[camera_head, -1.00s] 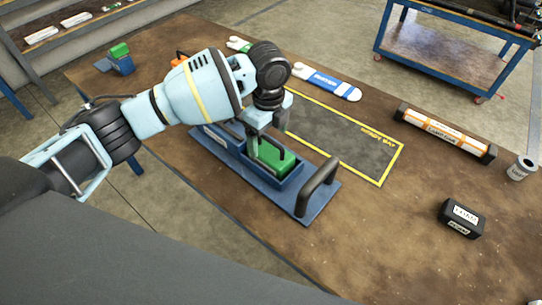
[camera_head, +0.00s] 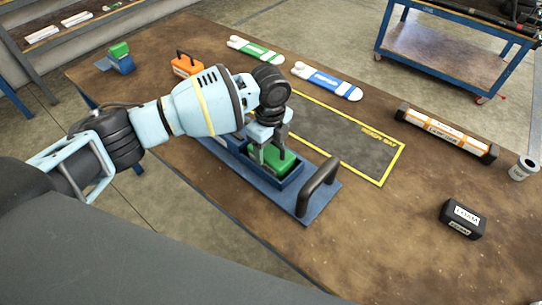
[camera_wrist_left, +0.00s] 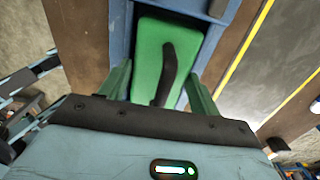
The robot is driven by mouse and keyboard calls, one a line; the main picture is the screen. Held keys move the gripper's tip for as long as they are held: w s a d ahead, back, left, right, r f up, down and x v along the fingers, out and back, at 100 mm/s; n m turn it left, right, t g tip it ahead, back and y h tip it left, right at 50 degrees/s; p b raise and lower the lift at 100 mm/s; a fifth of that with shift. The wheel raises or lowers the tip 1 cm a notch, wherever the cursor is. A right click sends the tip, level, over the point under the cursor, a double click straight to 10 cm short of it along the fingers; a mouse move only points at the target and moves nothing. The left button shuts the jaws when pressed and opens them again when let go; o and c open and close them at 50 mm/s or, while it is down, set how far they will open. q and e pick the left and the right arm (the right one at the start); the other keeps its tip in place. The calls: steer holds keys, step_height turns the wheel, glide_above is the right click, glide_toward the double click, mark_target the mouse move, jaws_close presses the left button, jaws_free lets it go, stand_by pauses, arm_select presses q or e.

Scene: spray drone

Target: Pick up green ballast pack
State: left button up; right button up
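The green ballast pack (camera_head: 269,163) sits in a compartment of the blue tray (camera_head: 311,206) on the brown table. It has a dark handle on top, clear in the left wrist view, where the green pack (camera_wrist_left: 149,52) lies straight ahead. My left gripper (camera_head: 267,154) points down over the pack. In the left wrist view its two fingers (camera_wrist_left: 160,90) are spread apart, one on each side of the pack's near part. I cannot tell whether they touch it. My right gripper is in neither view.
The tray has a black handle (camera_head: 318,184) at its right end. A yellow-edged mat (camera_head: 350,140) lies behind it. Behind are an orange case (camera_head: 187,66), a green-white pouch (camera_head: 256,50) and a blue-white pouch (camera_head: 327,81). At right are an orange-white bar (camera_head: 445,135) and a black block (camera_head: 462,218).

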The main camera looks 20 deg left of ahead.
arm_select(q)
steer(key=shift+r, duration=0.1)
steer(key=c, duration=1.1)
steer(key=shift+w+r, duration=0.1)
steer(key=shift+r, duration=0.05)
step_height(320, 180, up, 10)
steer(key=shift+f+p, duration=0.1)
steer(key=shift+p, duration=0.2)
